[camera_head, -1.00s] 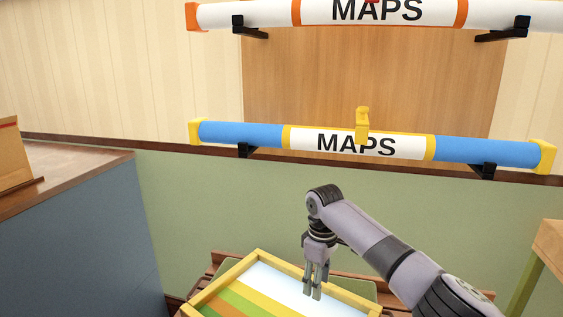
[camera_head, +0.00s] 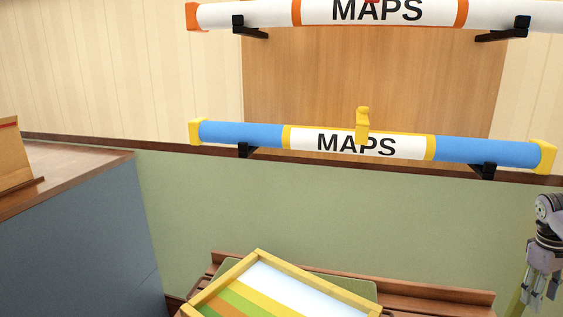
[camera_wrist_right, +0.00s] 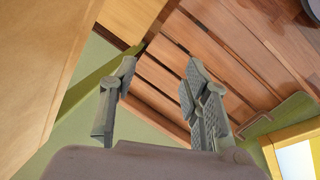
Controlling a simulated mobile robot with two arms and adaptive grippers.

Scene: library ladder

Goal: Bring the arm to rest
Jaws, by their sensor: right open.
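My right gripper (camera_head: 541,284) is at the right edge of the head view, pointing down, with its arm mostly out of frame. In the right wrist view my right gripper (camera_wrist_right: 158,100) has its fingers apart with nothing between them. Beyond them lie brown wooden slats (camera_wrist_right: 172,84). My left gripper is not in view.
A yellow-framed tray or picture (camera_head: 240,270) with coloured stripes lies on a wooden slatted seat (camera_head: 430,296) at the bottom. A blue map tube (camera_head: 240,134) and a white one (camera_head: 330,12) rest on wall brackets. A blue-grey counter (camera_head: 80,235) stands left.

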